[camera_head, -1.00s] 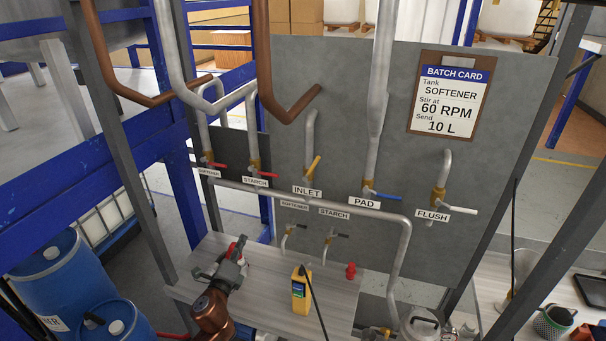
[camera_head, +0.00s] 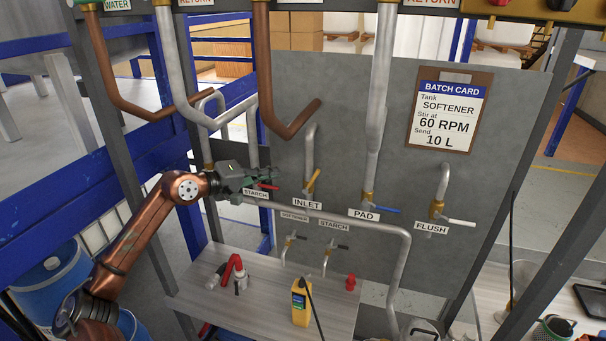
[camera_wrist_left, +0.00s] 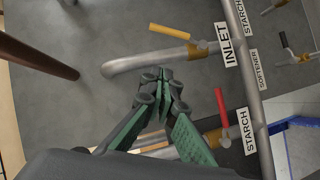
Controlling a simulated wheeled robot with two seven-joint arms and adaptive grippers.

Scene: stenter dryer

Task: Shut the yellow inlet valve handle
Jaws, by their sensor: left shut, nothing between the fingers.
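The yellow inlet valve handle (camera_head: 313,181) is on the panel just above the INLET label (camera_head: 307,203). It points up, roughly along its grey pipe, and also shows in the left wrist view (camera_wrist_left: 169,31). My left gripper (camera_head: 277,174) is shut and empty, left of the yellow handle and apart from it, in front of the STARCH valve. In the left wrist view the closed fingertips (camera_wrist_left: 160,75) lie between the yellow handle and the red starch handle (camera_wrist_left: 221,107). The gripper hides part of the starch valve in the head view. My right gripper is out of view.
A blue pad handle (camera_head: 386,210) and a white flush handle (camera_head: 460,222) stick out to the right. A brown pipe (camera_head: 292,125) bends near the inlet pipe. Below is a table (camera_head: 250,300) with a yellow handheld device (camera_head: 301,304).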

